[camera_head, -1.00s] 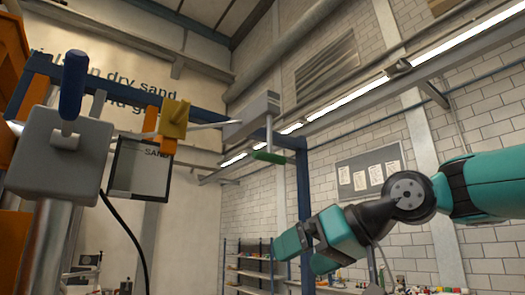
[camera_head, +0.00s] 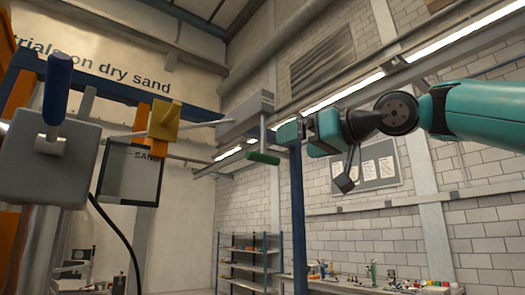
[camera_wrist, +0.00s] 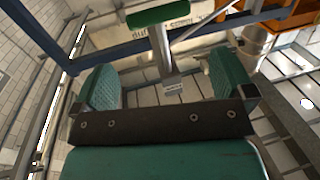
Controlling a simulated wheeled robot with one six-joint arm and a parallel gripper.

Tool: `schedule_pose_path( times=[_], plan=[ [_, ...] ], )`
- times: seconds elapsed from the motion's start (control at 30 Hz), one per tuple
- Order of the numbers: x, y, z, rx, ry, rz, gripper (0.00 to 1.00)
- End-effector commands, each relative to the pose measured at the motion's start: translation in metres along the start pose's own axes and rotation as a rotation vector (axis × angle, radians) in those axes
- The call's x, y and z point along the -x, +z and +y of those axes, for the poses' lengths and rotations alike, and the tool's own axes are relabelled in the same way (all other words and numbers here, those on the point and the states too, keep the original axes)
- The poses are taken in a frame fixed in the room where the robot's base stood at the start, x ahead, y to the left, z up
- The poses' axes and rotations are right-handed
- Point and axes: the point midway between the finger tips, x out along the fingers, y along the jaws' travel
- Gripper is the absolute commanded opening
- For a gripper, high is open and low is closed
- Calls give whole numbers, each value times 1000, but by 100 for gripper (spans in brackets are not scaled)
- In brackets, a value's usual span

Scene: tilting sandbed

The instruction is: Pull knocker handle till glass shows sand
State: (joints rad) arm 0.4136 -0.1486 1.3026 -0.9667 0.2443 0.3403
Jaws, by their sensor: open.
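The green handle (camera_head: 263,158) hangs on a grey rod below a grey box (camera_head: 248,118). I take it for the knocker handle. The glass (camera_head: 132,175) is a dark-framed, pale grey pane with a "SAND" label at its top; I cannot make out sand in it. My gripper (camera_head: 291,132) is just right of the handle and a little higher in the picture, apart from it. In the wrist view my gripper (camera_wrist: 165,82) is open, its two green pads spread with nothing gripped. The green handle (camera_wrist: 158,14) shows there at the top edge, beyond the fingers.
A blue-handled lever (camera_head: 57,88) on a grey block stands at the left. A yellow block (camera_head: 165,120) sits above the glass. A blue post (camera_head: 298,220) stands below my gripper. Shelves (camera_head: 248,262) and a cluttered bench (camera_head: 375,283) are behind.

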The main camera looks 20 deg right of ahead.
Motion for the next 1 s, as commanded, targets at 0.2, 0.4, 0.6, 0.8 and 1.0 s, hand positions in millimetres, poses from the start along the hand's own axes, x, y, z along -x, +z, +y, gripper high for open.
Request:
schedule_pose_path(
  times=[0.2,0.4,0.6,0.8,1.0],
  plan=[
    [-50,-2,-3,-3,-8,-6,100],
    [-85,-2,-1,-1,-3,-5,100],
    [-102,-1,-1,1,0,-2,100],
    [-105,0,0,2,1,-1,100],
    [-105,0,0,1,1,-2,82]
  ],
)
